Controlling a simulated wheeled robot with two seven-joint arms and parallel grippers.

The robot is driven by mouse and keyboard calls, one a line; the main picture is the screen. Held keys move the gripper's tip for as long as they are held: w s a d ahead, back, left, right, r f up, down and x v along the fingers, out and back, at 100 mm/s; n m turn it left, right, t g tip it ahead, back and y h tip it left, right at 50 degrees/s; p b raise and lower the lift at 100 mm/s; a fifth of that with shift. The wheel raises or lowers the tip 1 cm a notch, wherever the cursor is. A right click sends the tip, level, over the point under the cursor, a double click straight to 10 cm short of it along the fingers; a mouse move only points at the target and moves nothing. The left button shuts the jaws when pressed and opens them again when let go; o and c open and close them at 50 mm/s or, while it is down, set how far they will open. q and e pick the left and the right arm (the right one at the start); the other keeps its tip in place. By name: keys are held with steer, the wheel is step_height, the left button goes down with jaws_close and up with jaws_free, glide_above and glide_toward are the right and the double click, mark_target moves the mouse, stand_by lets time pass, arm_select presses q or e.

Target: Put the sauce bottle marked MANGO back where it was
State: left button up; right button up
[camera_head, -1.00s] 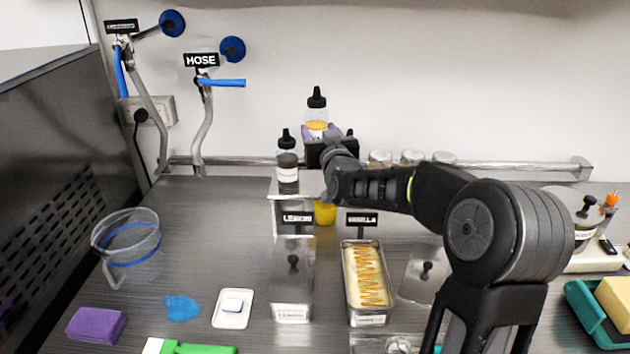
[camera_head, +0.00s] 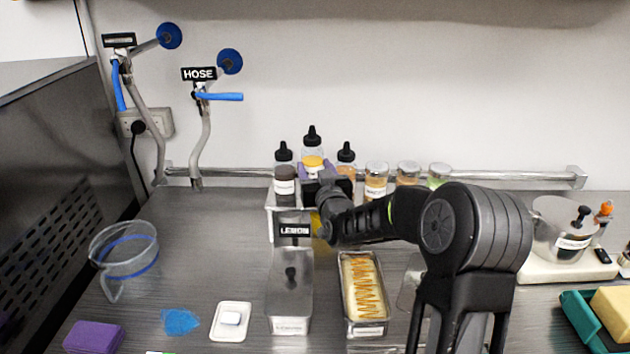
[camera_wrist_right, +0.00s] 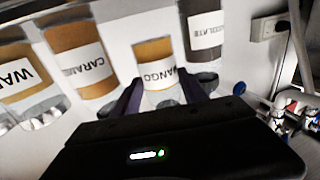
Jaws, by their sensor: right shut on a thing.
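The MANGO sauce bottle (camera_head: 313,146) has a black pointed cap, a clear upper part and yellow-orange sauce. In the right wrist view its white label (camera_wrist_right: 160,74) shows between the two fingers. My right gripper (camera_head: 314,169) is shut on this bottle, at the shelf between a dark-sauce bottle (camera_head: 284,172) and another black-capped bottle (camera_head: 346,157). In the right wrist view the neighbours are a dark bottle (camera_wrist_right: 205,30) on the right and a caramel bottle (camera_wrist_right: 80,60) on the left. The gripper hides the bottle's base in the head view. My left gripper is not in view.
Several jars (camera_head: 376,180) stand right of the bottles. A LEMON tub (camera_head: 290,290) and a drizzled tub (camera_head: 364,290) sit in front. Counter between jug and tubs is mostly free.

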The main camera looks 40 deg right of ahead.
step_height(320, 180, down, 3)
steer(key=shift+f+p, duration=0.15)
steer(key=shift+p, duration=0.2)
steer(key=shift+f, duration=0.15)
steer(key=shift+f+b, duration=0.15)
steer(key=shift+b, duration=0.15)
steer(key=o, duration=1.3)
